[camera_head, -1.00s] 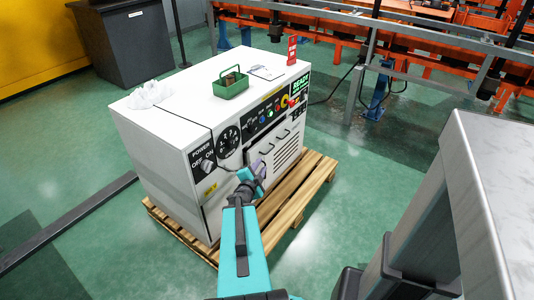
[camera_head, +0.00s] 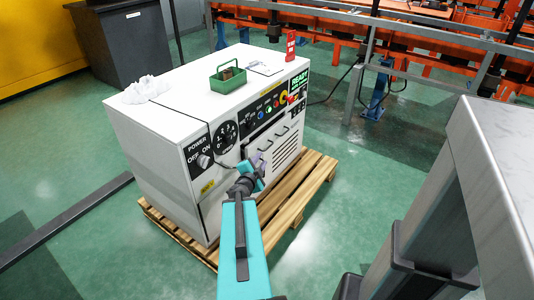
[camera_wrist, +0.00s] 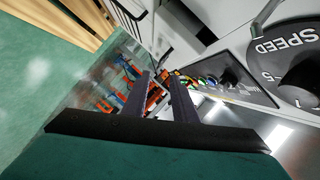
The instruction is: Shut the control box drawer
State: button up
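The white control box (camera_head: 150,140) stands on a wooden pallet (camera_head: 315,187). Its drawer front (camera_head: 272,149), with dark handles, is below the button panel, to the right of the speed dial (camera_head: 226,134). White front parts with a dark handle (camera_wrist: 190,22) show beyond the fingertips.
A green caddy (camera_head: 228,80), a white crumpled cloth (camera_head: 146,89) and a red sign (camera_head: 290,46) are on the box top. A grey metal structure (camera_head: 480,190) rises at right. Green floor (camera_head: 350,190) is open right of the pallet.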

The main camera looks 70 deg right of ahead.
aim_at(267, 149)
jog(key=shift+d+f+b, duration=0.15)
jog(key=shift+d+b, duration=0.1)
jog(key=shift+b, duration=0.25)
jog(key=b+x, duration=0.4)
jog(key=x, duration=0.7)
dwell(0.3)
grip_shut()
dwell(1.4)
